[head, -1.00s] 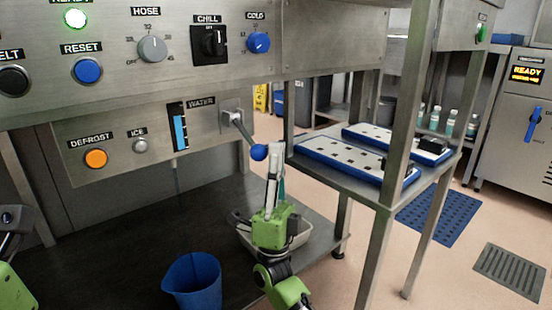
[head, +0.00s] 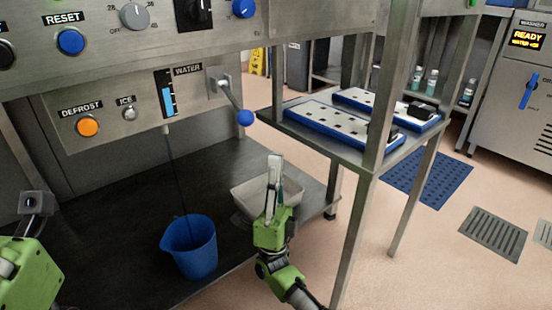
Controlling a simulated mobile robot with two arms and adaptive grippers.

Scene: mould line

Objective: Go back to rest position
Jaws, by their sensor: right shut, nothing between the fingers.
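My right gripper (head: 275,160), green with pale fingers, points up in front of the steel panel. Its fingers are shut and empty. It is apart from the lever with the blue ball knob (head: 245,118), which is up and to its left. My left gripper (head: 36,204) shows only partly at the left edge, above its green wrist; its fingers are not clear enough to judge. It touches nothing that I can see.
A blue jug (head: 190,247) stands on the dark shelf (head: 110,235) under the water spout, with a thin dark line above it. A pale tub (head: 296,193) is behind my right gripper. Blue-edged trays (head: 325,128) lie on the side table, whose steel post (head: 352,240) is right of my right arm.

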